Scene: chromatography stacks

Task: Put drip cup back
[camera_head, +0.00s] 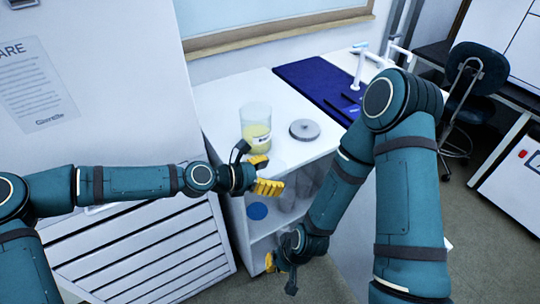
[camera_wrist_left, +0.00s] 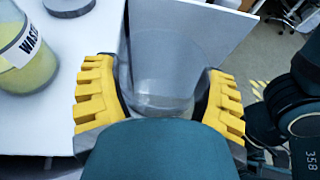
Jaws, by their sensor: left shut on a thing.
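The clear drip cup (camera_wrist_left: 163,78) is between the yellow fingers of my left gripper (camera_wrist_left: 160,105) in the left wrist view, and the gripper is shut on it. In the head view my left gripper (camera_head: 266,173) is at the front edge of the white bench top (camera_head: 225,97), and the see-through cup is hard to make out there. My right gripper (camera_head: 280,265) is lower, in front of the shelf unit. Its fingers are partly hidden, so its opening does not show clearly.
A waste beaker (camera_head: 257,127) with yellow liquid and a grey disc (camera_head: 304,130) stand on the bench top. A dark blue mat (camera_head: 312,82) lies behind. A blue disc (camera_head: 257,211) is on the shelf below. My right arm crosses the bench's right side.

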